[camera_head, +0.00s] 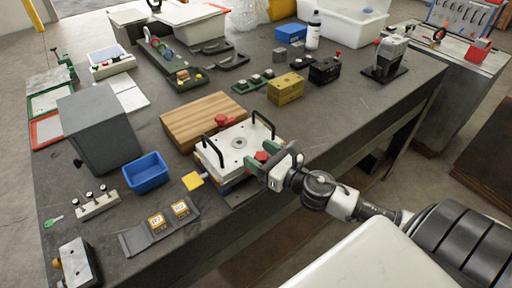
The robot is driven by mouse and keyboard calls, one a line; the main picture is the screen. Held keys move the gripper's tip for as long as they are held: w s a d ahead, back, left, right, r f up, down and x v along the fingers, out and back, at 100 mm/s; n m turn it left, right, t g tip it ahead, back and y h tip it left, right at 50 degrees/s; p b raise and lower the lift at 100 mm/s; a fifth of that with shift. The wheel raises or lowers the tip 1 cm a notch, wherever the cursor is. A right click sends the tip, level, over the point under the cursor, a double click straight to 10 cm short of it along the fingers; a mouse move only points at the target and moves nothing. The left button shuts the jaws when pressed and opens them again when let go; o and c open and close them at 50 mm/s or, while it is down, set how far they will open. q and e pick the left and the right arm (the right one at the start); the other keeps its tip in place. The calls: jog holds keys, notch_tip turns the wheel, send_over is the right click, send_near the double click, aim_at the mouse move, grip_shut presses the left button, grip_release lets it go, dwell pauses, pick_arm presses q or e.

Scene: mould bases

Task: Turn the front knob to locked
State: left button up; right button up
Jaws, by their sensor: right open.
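The white mould base (222,150) sits on the dark bench near its front edge, with a black handle on each side. The front red knob (261,156) is on the edge of the mould nearest my right arm. A second red knob (221,120) is on the far edge. My right gripper (263,160) is open, with its green-tipped fingers around or just beside the front knob; I cannot tell whether they touch it. The gripper partly hides the knob and any lock marking. A yellow tag (193,181) sticks out at the mould's left. My left gripper is out of view.
A wooden board (203,118) lies behind the mould. A blue bin (146,172) and a grey box (98,128) stand to the left. A yellow block (286,89) is behind right.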

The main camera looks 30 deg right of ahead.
jog(key=shift+x, duration=0.8)
jog(key=c, duration=0.9)
